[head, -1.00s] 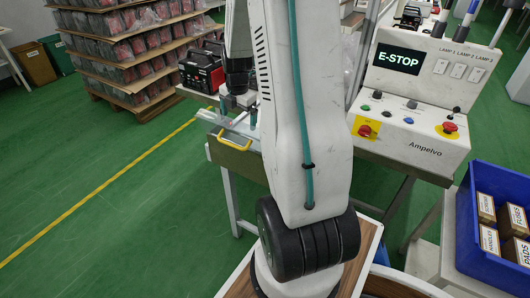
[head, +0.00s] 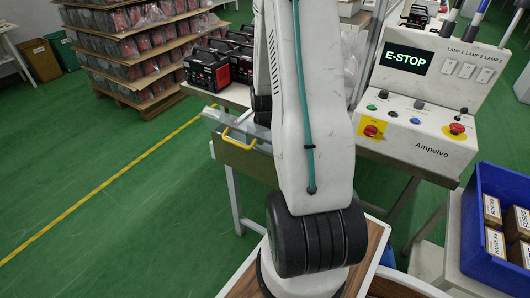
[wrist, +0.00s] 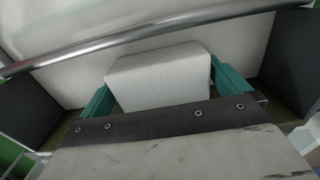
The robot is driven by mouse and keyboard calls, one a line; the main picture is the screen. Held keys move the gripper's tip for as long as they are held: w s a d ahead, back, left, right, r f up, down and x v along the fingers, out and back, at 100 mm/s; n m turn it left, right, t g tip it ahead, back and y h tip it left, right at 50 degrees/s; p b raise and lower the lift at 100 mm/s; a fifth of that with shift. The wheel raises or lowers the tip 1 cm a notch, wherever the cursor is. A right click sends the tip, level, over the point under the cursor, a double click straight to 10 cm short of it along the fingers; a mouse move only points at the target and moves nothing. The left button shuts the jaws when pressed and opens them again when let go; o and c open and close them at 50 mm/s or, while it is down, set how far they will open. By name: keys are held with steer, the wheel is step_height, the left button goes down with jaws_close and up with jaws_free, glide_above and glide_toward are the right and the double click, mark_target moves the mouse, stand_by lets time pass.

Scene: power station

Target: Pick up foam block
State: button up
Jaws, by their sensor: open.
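A pale, off-white foam block (wrist: 160,72) lies between the two teal fingers of my gripper (wrist: 158,88) in the wrist view. The fingers stand apart on either side of the block; the right finger is very close to its side, and I cannot tell whether it touches. My gripper is open. In the head view my arm hides the block and the gripper.
Dark grey blocks or walls (wrist: 30,105) flank the gripper, and a metal rod (wrist: 150,38) crosses above the block. In the head view a drawer with a yellow handle (head: 238,138), black-and-red units (head: 207,68), an E-STOP panel (head: 412,150) and a blue bin (head: 476,230) surround my arm.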

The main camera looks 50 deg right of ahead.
steer(key=c, duration=0.7)
